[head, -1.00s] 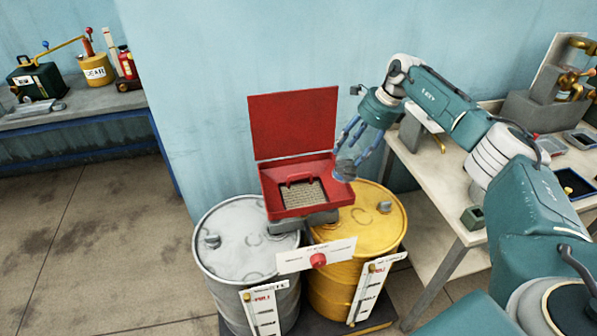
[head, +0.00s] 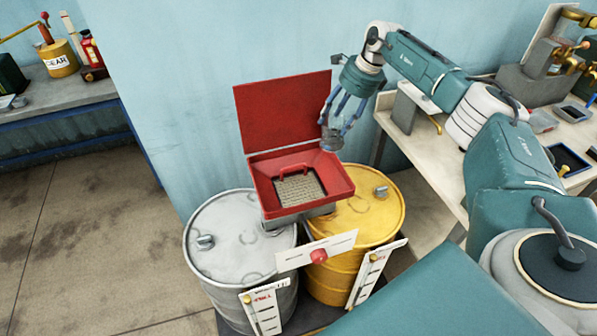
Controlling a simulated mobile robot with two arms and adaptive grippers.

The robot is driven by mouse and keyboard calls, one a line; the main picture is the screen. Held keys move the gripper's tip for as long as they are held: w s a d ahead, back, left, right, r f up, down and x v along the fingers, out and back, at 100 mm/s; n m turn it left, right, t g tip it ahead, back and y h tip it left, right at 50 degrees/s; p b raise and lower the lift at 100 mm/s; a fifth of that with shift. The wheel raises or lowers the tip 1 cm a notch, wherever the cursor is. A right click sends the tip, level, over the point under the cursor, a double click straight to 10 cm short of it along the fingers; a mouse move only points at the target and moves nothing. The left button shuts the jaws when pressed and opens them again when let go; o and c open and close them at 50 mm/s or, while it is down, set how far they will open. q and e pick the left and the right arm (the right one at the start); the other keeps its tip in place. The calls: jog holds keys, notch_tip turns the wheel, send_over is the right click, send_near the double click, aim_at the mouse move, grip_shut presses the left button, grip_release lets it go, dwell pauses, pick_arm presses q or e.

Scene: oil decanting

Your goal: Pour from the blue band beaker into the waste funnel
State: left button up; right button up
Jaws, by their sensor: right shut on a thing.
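The red waste funnel (head: 336,190) is a square basin with its lid (head: 285,112) raised at the back. A mesh screen with a red handle lies in its bottom. My right gripper (head: 338,122) is shut on a small greyish beaker (head: 332,140) at the funnel's back right corner. In the picture the beaker overlaps that corner; its exact height above the rim is unclear. Its blue band and contents cannot be made out, nor can its tilt. My left gripper is out of view.
A grey drum (head: 225,250) and a yellow drum (head: 375,215) stand under the funnel, with a white panel and red knob (head: 318,256) in front. A bench (head: 420,150) with fixtures is at right. Another bench (head: 70,98) with cans is at left.

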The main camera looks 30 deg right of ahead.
aim_at(325, 130)
jog(key=a+h, duration=0.2)
jog(key=a, duration=0.1)
jog(key=s+a+h, duration=0.1)
jog(key=h, duration=0.1)
jog(key=shift+a+n+t, duration=0.15)
jog(key=shift+n+t, duration=0.25)
jog(key=a+h, duration=0.1)
jog(key=a+f+h+b, duration=0.1)
jog(key=a+h, duration=0.1)
jog(key=a+f+t+h, duration=0.1)
jog(key=shift+s+a+f+n, duration=0.2)
jog(key=shift+s+n, duration=0.1)
jog(key=shift+s, duration=0.1)
jog(key=shift+r+h, duration=0.15)
jog(key=shift+h, duration=0.15)
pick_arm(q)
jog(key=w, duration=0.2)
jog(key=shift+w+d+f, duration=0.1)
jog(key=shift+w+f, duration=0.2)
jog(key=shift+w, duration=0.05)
pick_arm(e)
jog(key=shift+h, duration=0.3)
jog(key=shift+a+h, duration=0.15)
jog(key=shift+h, duration=0.15)
